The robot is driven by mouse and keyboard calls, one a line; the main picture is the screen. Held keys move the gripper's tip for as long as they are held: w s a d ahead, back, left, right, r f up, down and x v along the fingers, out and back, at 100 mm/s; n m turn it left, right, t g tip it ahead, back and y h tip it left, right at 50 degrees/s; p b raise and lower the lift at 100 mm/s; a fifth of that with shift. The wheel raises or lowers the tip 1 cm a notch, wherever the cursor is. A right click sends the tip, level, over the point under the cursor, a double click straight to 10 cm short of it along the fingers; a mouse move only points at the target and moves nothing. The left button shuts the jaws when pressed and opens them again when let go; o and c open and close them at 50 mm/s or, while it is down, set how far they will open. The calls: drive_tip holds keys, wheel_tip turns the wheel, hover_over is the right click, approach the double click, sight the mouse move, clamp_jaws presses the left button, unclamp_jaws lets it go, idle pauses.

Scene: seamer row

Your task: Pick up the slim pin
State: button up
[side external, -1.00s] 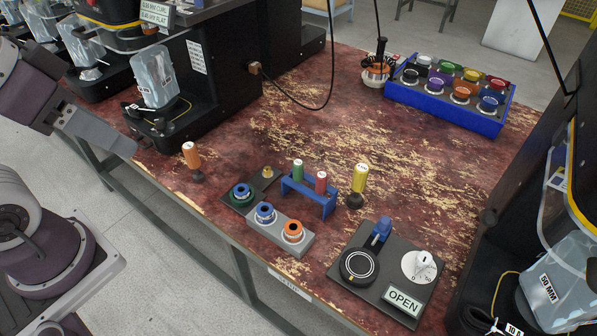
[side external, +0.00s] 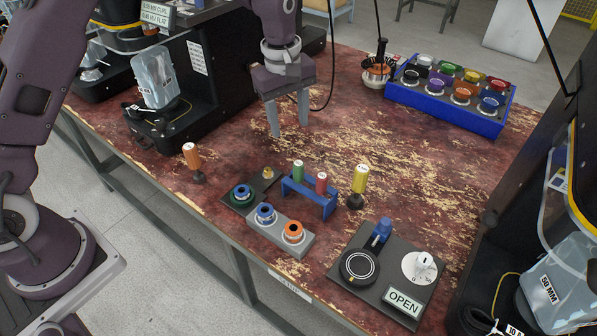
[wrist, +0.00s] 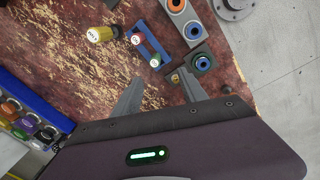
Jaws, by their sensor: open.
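Which piece the slim pin is, I cannot tell for certain. A small brass-topped pin (side external: 268,173) stands in a dark block beside the green-and-blue ring; it also shows in the wrist view (wrist: 175,78). A green cylinder (side external: 298,171) and a red cylinder (side external: 321,183) stand upright in a blue rack (side external: 310,198). My gripper (side external: 288,131) is open and empty, pointing down over the table behind the rack. In the wrist view its spread fingers (wrist: 160,78) have the brass-topped pin near the right fingertip, apart from it.
An orange-handled tool (side external: 191,156) and a yellow-handled tool (side external: 360,180) stand at either side. A grey block (side external: 280,236) holds blue and orange rings. A dial plate (side external: 385,270) reads OPEN. A blue tray (side external: 440,115) of jars is at back right. Black machines flank the table.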

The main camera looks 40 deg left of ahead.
drive_tip(key=n, duration=0.2)
hover_over(298, 163)
drive_tip(key=shift+g, duration=0.4)
drive_tip(key=f, duration=0.8)
drive_tip(key=shift+s+d+f, duration=0.3)
drive_tip(key=shift+d+f, duration=0.05)
drive_tip(key=f, duration=0.6)
drive_tip(key=shift+w+a+f, duration=0.25)
drive_tip(key=shift+w+a, duration=0.1)
drive_tip(key=shift+w, duration=0.05)
drive_tip(key=shift+c, duration=0.4)
clamp_jaws()
